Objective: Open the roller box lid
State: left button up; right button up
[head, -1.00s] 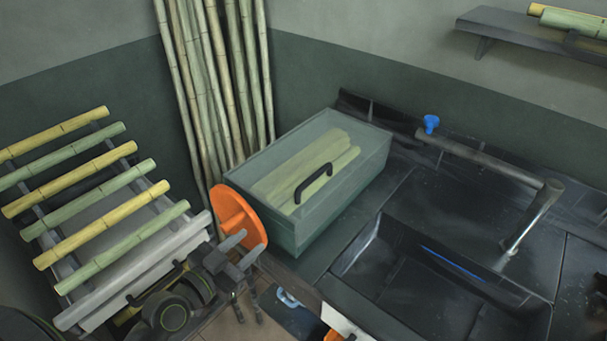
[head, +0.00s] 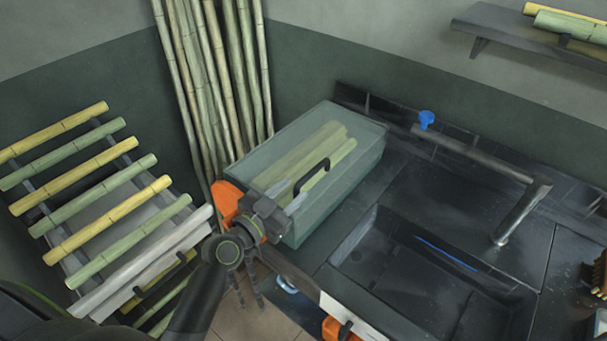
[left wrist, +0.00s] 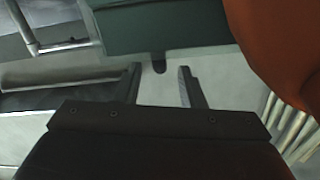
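The roller box (head: 315,222) is a grey-green, see-through box on the counter, with several cane pieces visible inside. Its lid (head: 345,120) lies flat on top, closed, with a black bar handle (head: 312,178). My left gripper (head: 282,198) is at the near left end of the box, just short of the handle. In the left wrist view my left gripper (left wrist: 160,82) has its two fingers apart with nothing gripped. A dark rounded tip, possibly the handle's end, shows between and beyond them, below the green box side (left wrist: 160,28). My right gripper is not in view.
An orange wheel (head: 226,200) sits at the box's left end, partly hidden by my left arm. A cane rack (head: 100,190) stands at left and tall canes (head: 215,80) behind. A sink (head: 420,270) with a faucet (head: 520,212) is at right.

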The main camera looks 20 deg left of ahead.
aim_at(299, 186)
pick_arm(q)
jog(key=shift+p+x, duration=0.45)
jog(key=shift+x, duration=2.15)
jog(key=shift+c, duration=0.2)
grip_shut()
